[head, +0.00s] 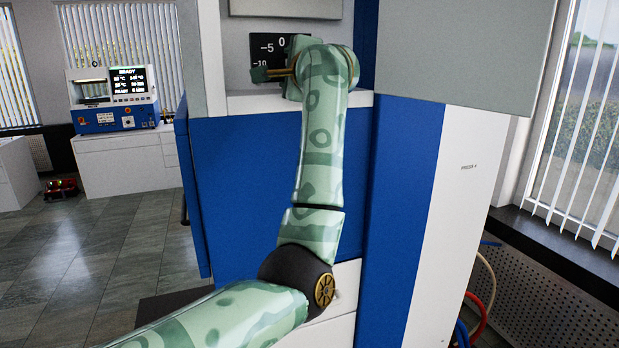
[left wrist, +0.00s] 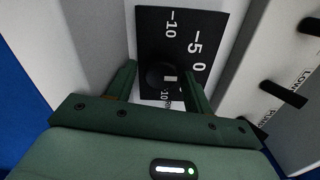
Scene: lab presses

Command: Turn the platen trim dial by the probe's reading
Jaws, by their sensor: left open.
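The trim dial's black scale plate (head: 265,47) is on the press front in the head view, with white marks -10, -5 and 0. In the left wrist view the plate (left wrist: 205,25) also shows, and a dark round knob (left wrist: 157,77) sits on it with a pale mark at its edge. My left gripper (head: 262,74) is open in front of the plate, partly hiding it. In the left wrist view its fingers (left wrist: 159,72) stand on either side of the knob; I cannot tell whether they touch it. No probe can be made out. My right gripper is out of view.
Black pegs (left wrist: 282,93) with lettering beside them stick out right of the plate in the left wrist view. The blue press panel (head: 240,190) stands behind my arm. A bench instrument (head: 112,98) with a READY screen stands at the back left. Hoses (head: 484,300) hang at right.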

